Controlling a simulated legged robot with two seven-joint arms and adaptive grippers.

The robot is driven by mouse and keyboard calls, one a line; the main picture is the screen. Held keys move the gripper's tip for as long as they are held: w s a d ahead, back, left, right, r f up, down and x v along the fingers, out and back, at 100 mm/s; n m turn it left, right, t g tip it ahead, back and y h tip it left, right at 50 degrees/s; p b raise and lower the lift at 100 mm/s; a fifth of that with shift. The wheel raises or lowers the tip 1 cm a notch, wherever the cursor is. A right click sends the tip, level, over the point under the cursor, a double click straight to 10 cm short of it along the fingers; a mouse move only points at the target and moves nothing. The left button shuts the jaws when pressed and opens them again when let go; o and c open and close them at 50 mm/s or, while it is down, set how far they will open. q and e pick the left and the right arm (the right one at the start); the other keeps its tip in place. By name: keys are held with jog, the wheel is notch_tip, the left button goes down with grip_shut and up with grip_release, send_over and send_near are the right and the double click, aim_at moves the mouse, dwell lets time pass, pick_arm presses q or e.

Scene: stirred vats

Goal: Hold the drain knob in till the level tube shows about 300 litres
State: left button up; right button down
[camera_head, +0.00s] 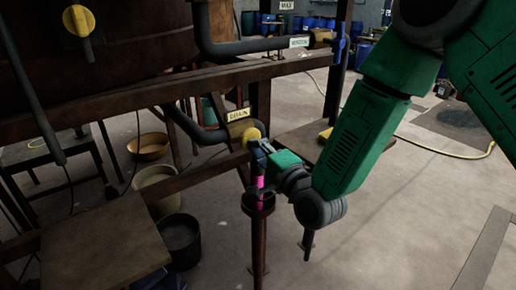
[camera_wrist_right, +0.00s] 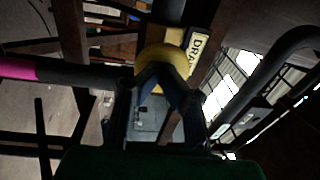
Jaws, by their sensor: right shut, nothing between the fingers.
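The yellow drain knob (camera_head: 253,134) is on the pipe end beside the DRAIN plate (camera_head: 238,115). My right gripper (camera_head: 263,147) is shut and empty, its fingertips at the face of the knob. In the wrist view the knob (camera_wrist_right: 164,58) is partly hidden behind the joined fingertips (camera_wrist_right: 158,80); they seem to touch it. A bright magenta stream (camera_head: 259,190) runs below the dark outlet into the brown funnel-topped post (camera_head: 258,204). It also shows in the wrist view (camera_wrist_right: 18,68). I cannot make out the level tube or its reading. My left gripper is not in view.
A large dark vat (camera_head: 130,40) stands at upper left behind a rusty beam (camera_head: 140,97). Other pipes carry plates marked MAX (camera_head: 287,5) and another word. Buckets (camera_head: 180,240) and a brown table (camera_head: 100,250) stand at lower left. The floor at right is mostly clear, with a yellow hose (camera_head: 440,152).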

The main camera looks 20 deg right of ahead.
jog(key=shift+w+r, duration=0.1)
jog(key=shift+w, duration=0.45)
dwell(0.5)
